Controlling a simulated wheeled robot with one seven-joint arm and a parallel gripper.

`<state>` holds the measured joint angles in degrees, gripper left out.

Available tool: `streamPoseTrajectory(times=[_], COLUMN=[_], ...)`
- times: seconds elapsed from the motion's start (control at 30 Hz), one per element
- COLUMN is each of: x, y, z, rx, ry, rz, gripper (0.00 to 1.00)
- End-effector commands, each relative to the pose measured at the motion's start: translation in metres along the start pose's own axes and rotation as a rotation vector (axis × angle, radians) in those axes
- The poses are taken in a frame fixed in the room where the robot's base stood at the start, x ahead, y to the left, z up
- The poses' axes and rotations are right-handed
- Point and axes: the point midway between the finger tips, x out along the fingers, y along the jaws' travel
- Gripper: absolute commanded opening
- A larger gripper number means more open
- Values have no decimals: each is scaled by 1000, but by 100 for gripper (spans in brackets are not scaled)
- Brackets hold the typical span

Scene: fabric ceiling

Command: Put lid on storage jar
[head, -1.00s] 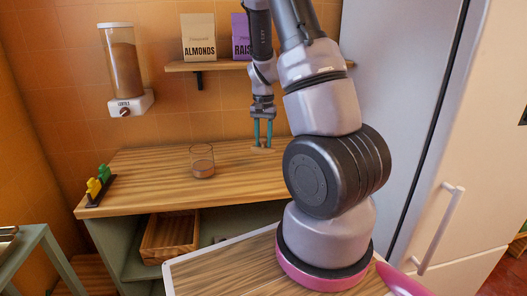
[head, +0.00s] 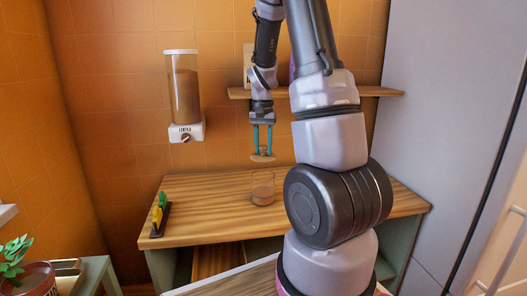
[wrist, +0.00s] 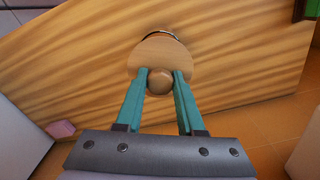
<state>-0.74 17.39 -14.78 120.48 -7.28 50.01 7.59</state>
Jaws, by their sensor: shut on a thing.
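The storage jar (head: 263,188) is clear glass with brown contents low inside, and it stands on the wooden counter. My gripper (head: 262,154) is shut on the round wooden lid (head: 263,158) and holds it in the air above the jar in the head view. In the wrist view the teal fingers of my gripper (wrist: 160,80) pinch the lid's round knob, and the lid's disc (wrist: 160,52) shows beyond it. Only a dark piece of the jar's rim (wrist: 160,31) shows past the lid; the rest is hidden.
The wooden counter (head: 210,205) is mostly clear around the jar. A lentil dispenser (head: 184,95) hangs on the wall, left of a shelf (head: 375,91).

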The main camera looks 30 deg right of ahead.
Motion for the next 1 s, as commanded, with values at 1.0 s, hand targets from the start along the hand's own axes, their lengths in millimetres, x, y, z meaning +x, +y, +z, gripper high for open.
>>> streamPoseTrajectory(times=[1.0], x=[55], y=[0], z=[0], rx=[1], ry=[-1], rz=[0], gripper=[0])
